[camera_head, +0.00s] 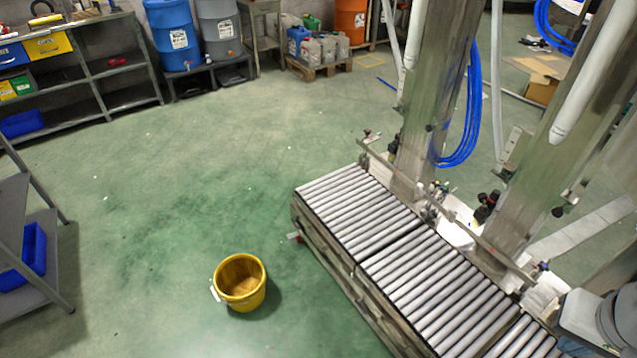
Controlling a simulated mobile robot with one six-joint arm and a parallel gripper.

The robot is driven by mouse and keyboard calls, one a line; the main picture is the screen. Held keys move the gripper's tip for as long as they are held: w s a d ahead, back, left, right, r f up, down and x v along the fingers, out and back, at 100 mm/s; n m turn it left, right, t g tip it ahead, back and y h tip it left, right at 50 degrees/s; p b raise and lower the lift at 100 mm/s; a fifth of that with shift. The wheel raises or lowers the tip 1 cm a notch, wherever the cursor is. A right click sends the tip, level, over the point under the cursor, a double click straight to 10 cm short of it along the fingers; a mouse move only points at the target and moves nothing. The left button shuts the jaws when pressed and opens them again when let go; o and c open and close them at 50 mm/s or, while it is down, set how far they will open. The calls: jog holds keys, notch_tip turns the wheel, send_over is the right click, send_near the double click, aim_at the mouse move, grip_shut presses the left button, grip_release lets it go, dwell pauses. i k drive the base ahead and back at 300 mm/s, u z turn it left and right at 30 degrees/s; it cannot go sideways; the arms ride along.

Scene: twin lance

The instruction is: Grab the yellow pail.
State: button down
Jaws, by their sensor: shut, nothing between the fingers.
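The yellow pail (241,296) stands upright on the green floor, left of the roller conveyor and apart from it. Its open top faces up, and the inside looks brownish yellow, with no clear contents. A pale handle part shows at its left side. My gripper is not in this view, so its place relative to the pail cannot be seen.
The roller conveyor (400,262) with metal columns fills the right side. A grey shelf cart (30,275) with a blue bin stands at left. Shelving (95,75), drums and a pallet of canisters (318,68) line the back. The floor around the pail is clear.

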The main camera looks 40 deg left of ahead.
aim_at(240, 279)
jog(key=u, duration=2.35)
jog(key=i, duration=1.45)
